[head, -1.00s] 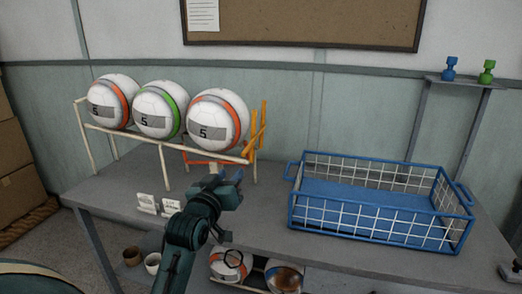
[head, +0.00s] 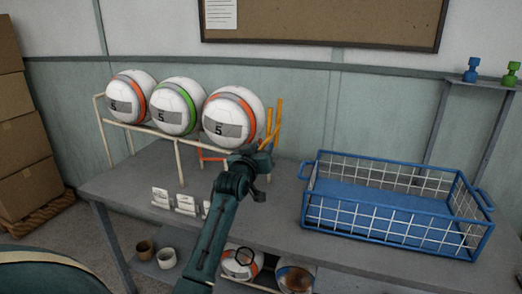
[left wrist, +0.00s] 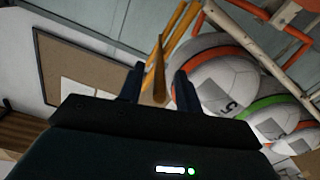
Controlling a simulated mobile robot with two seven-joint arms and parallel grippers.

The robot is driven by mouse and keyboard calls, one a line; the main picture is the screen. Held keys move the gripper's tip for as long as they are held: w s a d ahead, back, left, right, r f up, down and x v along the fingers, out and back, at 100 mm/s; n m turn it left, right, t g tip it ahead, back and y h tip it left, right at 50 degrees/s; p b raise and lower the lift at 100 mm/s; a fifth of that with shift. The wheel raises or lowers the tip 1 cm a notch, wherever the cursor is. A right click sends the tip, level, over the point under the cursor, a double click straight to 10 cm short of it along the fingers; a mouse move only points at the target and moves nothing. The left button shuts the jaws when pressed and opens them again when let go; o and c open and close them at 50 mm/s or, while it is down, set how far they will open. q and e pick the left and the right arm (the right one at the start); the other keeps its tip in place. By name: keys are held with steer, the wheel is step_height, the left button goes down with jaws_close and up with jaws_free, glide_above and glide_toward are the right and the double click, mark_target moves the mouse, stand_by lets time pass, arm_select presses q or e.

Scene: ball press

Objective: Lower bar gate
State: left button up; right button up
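The orange bar gate (head: 275,120) stands raised at the right end of the white ball rack (head: 138,126). My left gripper (head: 263,166) is just below and in front of the gate. In the left wrist view, the left gripper (left wrist: 157,82) has its two fingers apart. An orange-brown bar of the gate (left wrist: 160,65) shows between them, and I cannot tell whether they touch it. Three white balls sit in a row on the rack: one with an orange band (head: 233,117) nearest the gate, one with a green band (head: 176,107), and another orange one (head: 130,97). My right gripper is not in view.
A blue wire basket (head: 395,205) stands on the grey table (head: 282,215) right of the rack, with clear tabletop between. Small white cards (head: 185,203) stand in front of the rack. More balls (head: 240,262) and two cups (head: 166,258) are on the lower shelf.

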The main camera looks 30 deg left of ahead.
arm_select(q)
steer(key=shift+w, duration=0.1)
steer(key=shift+c, duration=0.3)
jaws_close()
